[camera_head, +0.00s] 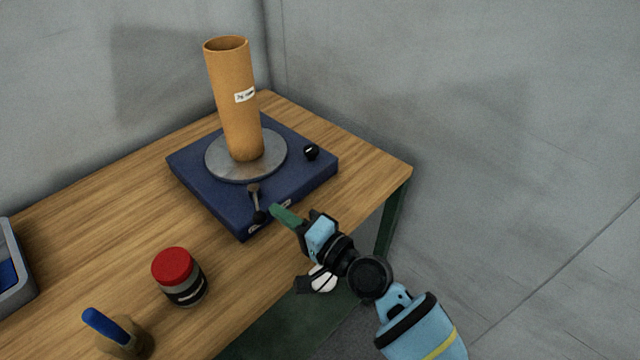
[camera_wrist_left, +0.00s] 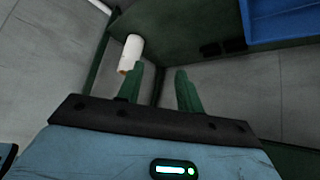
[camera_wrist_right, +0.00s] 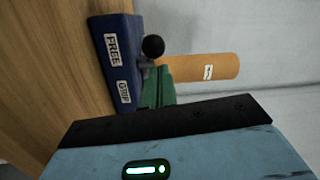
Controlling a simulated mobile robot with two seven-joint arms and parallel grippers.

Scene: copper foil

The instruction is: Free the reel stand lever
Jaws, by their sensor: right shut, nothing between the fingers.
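The reel stand has a blue base (camera_head: 205,180), a grey disc (camera_head: 215,165) and an upright cardboard tube (camera_head: 232,85). Its small lever (camera_head: 254,197) ends in a black ball at the front edge. In the right wrist view the ball (camera_wrist_right: 153,46) is beside the FREE label (camera_wrist_right: 113,49), and the GRIP label (camera_wrist_right: 124,92) is farther down the same face. My right gripper (camera_head: 275,210) is shut and empty, its green fingertips just right of the lever; whether they touch it is unclear. My left gripper (camera_wrist_left: 158,82) is open and empty, seen only in its wrist view.
A red-lidded jar (camera_head: 180,280) and a blue-handled tool (camera_head: 105,325) stand on the wooden table (camera_head: 100,235). A grey tray (camera_head: 18,270) is at the left edge. A black knob (camera_head: 312,151) is on the base's right side. A white cylinder (camera_wrist_left: 132,52) shows beyond my left fingers.

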